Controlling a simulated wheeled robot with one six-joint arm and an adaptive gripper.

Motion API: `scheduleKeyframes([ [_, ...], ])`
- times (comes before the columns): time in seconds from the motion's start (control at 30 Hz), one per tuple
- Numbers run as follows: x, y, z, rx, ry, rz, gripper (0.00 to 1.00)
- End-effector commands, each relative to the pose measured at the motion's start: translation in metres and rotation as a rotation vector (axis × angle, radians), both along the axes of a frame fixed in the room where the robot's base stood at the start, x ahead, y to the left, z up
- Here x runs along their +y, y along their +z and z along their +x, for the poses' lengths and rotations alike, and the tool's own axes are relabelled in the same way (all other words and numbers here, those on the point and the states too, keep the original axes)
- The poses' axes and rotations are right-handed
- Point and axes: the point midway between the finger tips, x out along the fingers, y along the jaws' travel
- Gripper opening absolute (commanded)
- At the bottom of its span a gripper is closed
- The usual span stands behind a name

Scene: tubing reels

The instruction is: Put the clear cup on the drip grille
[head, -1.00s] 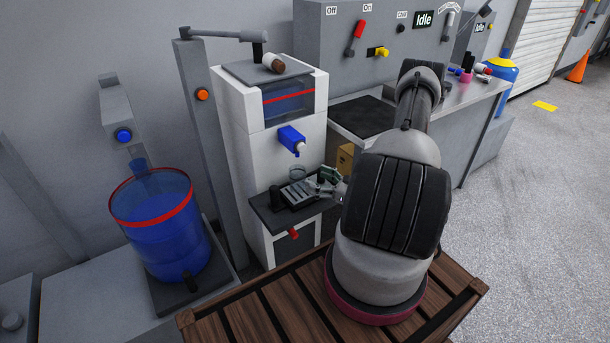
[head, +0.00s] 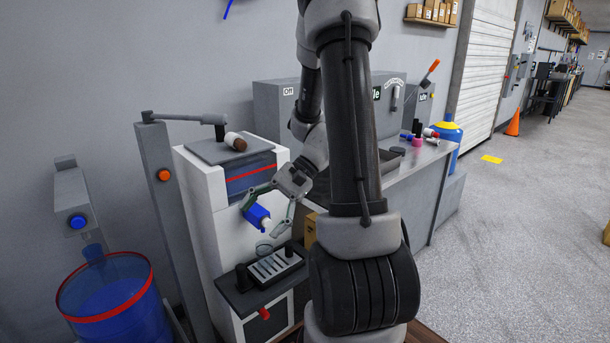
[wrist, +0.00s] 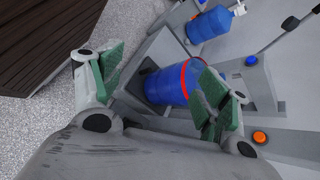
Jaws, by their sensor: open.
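The clear cup (head: 264,248) is small and see-through. In the head view it shows at the back of the slotted drip grille (head: 279,266), below the blue tap (head: 256,217) of the white dispenser. I cannot tell whether it rests on the slots or just behind them. My gripper (head: 262,218) is open with nothing held, up at the tap's height and above the cup. Its fingers overlap the tap in the picture; I cannot tell if they touch it. In the wrist view my gripper (wrist: 160,88) is spread wide, and the cup does not show.
A blue tub with a red band (head: 115,290) stands left of the dispenser. A grey post with an orange button (head: 163,175) rises between them. A brown and white cylinder (head: 235,141) lies on the dispenser top. A grey counter (head: 415,170) is to the right.

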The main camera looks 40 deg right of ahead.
Motion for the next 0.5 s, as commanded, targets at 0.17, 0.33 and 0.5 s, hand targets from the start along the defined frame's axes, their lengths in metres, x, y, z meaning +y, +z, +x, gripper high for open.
scheduleKeyframes([
  [0.17, 0.008, 0.046, -0.047, -0.160, 0.279, -0.301, 0.76],
  [0.33, -0.002, 0.081, -0.082, -0.349, 0.499, -0.588, 0.76],
  [0.5, -0.018, 0.113, -0.104, -0.555, 0.657, -0.842, 0.76],
])
